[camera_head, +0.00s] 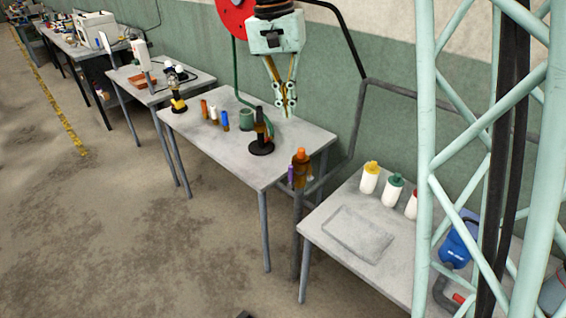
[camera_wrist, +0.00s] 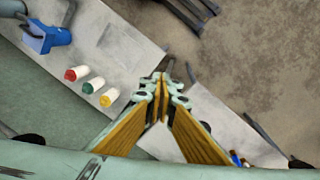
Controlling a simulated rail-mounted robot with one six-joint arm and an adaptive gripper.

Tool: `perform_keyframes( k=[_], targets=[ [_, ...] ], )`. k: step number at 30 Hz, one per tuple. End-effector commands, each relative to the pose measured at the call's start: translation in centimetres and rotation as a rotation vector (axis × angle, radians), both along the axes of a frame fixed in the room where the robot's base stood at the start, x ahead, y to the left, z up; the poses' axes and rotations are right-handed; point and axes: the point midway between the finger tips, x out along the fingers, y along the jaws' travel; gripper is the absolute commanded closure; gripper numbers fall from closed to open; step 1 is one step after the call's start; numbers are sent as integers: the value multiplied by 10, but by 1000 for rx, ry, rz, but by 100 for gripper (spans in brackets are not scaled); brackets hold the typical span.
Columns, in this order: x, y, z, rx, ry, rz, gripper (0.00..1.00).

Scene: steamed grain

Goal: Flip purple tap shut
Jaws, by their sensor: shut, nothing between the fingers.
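The purple tap (camera_head: 291,176) is a small upright purple piece at the right front corner of the middle table. It sits beside an orange-topped brown fixture (camera_head: 301,168) on a post. My gripper (camera_head: 287,108) hangs fingers down over the back part of that table, above and behind the tap and apart from it. In the wrist view my gripper (camera_wrist: 162,82) has its fingertips together with nothing between them. I cannot make out the purple tap in the wrist view; the fingers may hide it. The tap's exact handle angle is too small to tell.
The middle table (camera_head: 222,152) carries a black-based stand (camera_head: 261,143), a green cup (camera_head: 246,119) and several small bottles. The right table (camera_head: 326,220) holds white bottles with a yellow cap (camera_head: 370,178) and a green cap (camera_head: 393,190). A gap separates the tables.

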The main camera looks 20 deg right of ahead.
Motion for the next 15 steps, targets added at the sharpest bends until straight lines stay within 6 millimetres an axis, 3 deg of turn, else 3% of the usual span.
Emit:
perform_keyframes(
  k=[15],
  targets=[
    [75, 10, -50, -45, 63, -102, 100]
  ],
)
